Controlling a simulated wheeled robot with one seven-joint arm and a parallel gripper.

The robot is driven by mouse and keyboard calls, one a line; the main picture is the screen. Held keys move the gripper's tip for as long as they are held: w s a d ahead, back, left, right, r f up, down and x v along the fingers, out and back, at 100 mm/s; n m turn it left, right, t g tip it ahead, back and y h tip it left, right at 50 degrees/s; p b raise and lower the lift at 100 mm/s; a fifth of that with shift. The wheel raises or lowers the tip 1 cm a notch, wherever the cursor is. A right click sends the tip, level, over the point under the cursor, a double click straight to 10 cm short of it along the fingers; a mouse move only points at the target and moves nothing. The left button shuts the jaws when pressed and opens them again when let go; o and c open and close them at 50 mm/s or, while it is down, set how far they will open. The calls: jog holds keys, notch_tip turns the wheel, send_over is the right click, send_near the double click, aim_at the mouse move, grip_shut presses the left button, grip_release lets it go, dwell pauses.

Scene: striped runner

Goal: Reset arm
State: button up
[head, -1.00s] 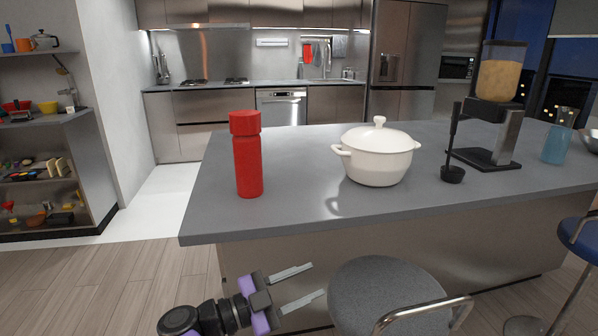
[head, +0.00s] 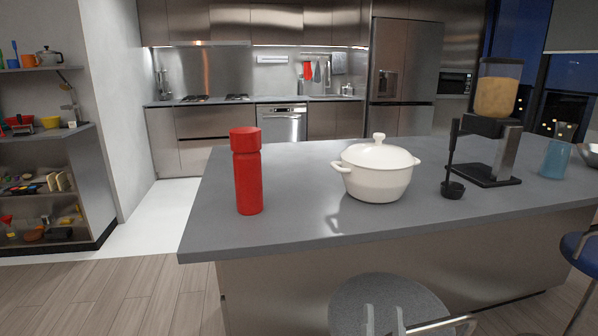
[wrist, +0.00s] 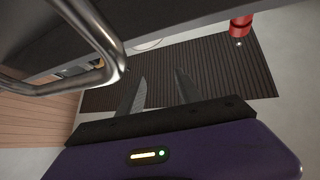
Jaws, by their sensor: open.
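My gripper (head: 384,314) shows at the bottom edge of the head view as two grey fingertips in front of the grey stool. The wrist view shows its two fingers (wrist: 160,90) spread apart with nothing between them, so it is open and empty. The rest of my arm is out of the head view.
The grey stool (head: 385,295) is close by; a curved metal bar (wrist: 118,62) is near the fingers. The counter (head: 300,215) holds a red bottle (head: 247,180), white pot (head: 377,180) and dispenser (head: 494,130). A dark striped runner (wrist: 220,70) lies beyond the fingers. Left floor is clear.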

jog(key=s+d+f+n+g+y, duration=0.1)
jog(key=s+d+f+g, duration=0.15)
jog(key=s, duration=1.15)
jog(key=s+d+f+n+g+y, duration=0.15)
jog(key=s+g, duration=0.25)
jog(key=s, duration=0.9)
jog(key=s+d+f+n+g, duration=0.1)
jog(key=s+f+n+g, duration=0.2)
jog(key=s, duration=1.1)
notch_tip(320, 180, up, 15)
jog(key=m+p, duration=0.1)
jog(key=p, duration=1.4)
jog(key=shift+w+a+g, duration=0.2)
jog(key=shift+a+g, duration=0.05)
jog(key=shift+g, duration=0.1)
jog(key=shift+y, duration=0.25)
